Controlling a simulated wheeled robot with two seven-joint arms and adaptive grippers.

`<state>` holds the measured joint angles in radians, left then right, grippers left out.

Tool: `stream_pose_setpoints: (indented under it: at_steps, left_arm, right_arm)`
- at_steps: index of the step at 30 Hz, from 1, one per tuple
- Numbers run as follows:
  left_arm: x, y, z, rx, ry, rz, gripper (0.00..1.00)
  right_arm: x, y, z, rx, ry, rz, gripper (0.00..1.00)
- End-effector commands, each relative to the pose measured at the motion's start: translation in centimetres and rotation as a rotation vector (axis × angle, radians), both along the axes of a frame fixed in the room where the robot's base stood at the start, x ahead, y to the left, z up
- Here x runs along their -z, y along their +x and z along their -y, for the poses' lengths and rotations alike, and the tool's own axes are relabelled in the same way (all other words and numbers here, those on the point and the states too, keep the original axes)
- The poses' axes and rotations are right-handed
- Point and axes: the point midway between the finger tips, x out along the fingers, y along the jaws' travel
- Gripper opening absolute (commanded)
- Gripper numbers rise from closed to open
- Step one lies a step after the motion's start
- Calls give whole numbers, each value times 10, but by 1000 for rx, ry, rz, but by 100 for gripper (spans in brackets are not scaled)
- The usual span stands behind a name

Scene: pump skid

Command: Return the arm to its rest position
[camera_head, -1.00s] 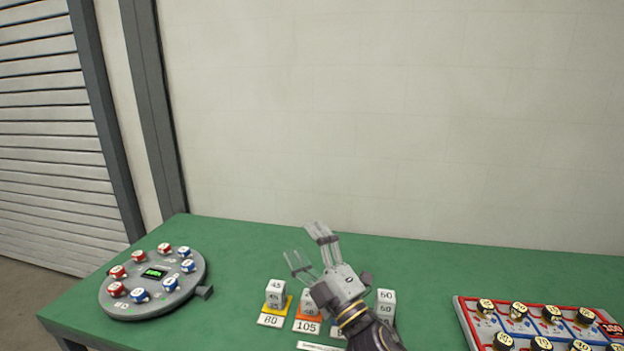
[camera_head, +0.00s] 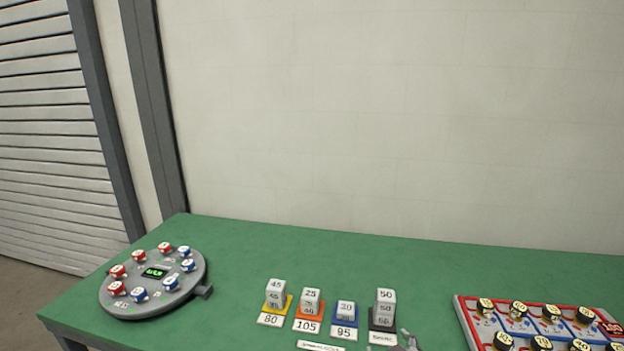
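Only a small grey tip of my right gripper (camera_head: 408,342) shows at the bottom edge, just right of the black pad. The rest of it is out of frame, so its opening cannot be told. No block is seen in it. My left gripper is not in view. Stacked numbered blocks stand upright on the green table (camera_head: 400,262): a stack on the yellow pad (camera_head: 288,305), one on the orange pad (camera_head: 320,309), a lower one on the blue pad (camera_head: 353,323), and one on the black pad (camera_head: 381,325).
A round grey panel (camera_head: 128,305) with red and blue knobs and a green display sits at the left. A red-edged tray (camera_head: 461,310) with several black-and-gold knobs is at the right. The table's middle and back are clear. A pale wall stands behind.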

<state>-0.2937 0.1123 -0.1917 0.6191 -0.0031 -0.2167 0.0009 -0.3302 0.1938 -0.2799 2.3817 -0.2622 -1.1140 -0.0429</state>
Motion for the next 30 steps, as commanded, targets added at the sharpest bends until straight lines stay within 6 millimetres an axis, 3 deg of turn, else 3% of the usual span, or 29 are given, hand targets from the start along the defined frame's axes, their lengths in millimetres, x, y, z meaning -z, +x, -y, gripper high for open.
stream_pose_setpoints:
  at_steps: [6, 12, 25, 30]
  left_arm:
    - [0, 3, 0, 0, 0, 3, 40]
    - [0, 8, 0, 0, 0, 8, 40]
    - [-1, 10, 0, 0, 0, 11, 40]
    - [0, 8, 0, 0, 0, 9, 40]
  right_arm:
    - [54, -63, 20, 91, 87, -276, 71]
    - [78, -104, 28, 136, 133, -435, 71]
    - [101, -165, 36, 190, 188, -648, 71]
    - [118, -159, 35, 189, 185, -652, 71]
